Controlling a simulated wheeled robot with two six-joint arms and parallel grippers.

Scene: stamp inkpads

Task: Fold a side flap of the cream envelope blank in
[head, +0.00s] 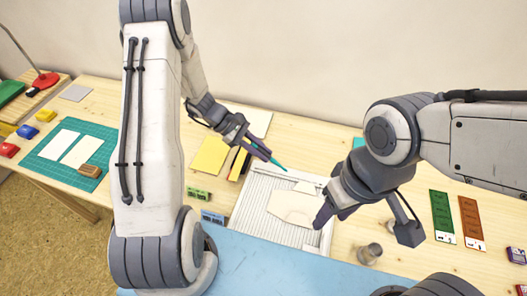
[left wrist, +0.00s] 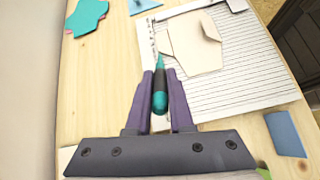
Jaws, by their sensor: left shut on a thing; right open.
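The cream envelope blank (head: 285,207) lies on a white lined scoring board (head: 252,197). In the left wrist view the blank (left wrist: 195,52) shows a pointed flap at its upper right. My left gripper (head: 262,152) is shut on a teal and black pointed tool (head: 277,164), held near the far left of the board. In the left wrist view the tool (left wrist: 160,92) sits between the two purple fingers (left wrist: 161,85), its thin tip near the blank's left edge. My right gripper (head: 322,212) is open at the blank's right side, covering part of it; contact cannot be told.
A yellow sheet (head: 210,155) lies left of the board. Green and blue small boxes (head: 199,194) stand near its left edge. A green cutting mat (head: 52,170) with white cards is at far left. Green and brown strips (head: 442,215) and a small stamp-like object (head: 369,253) are at right.

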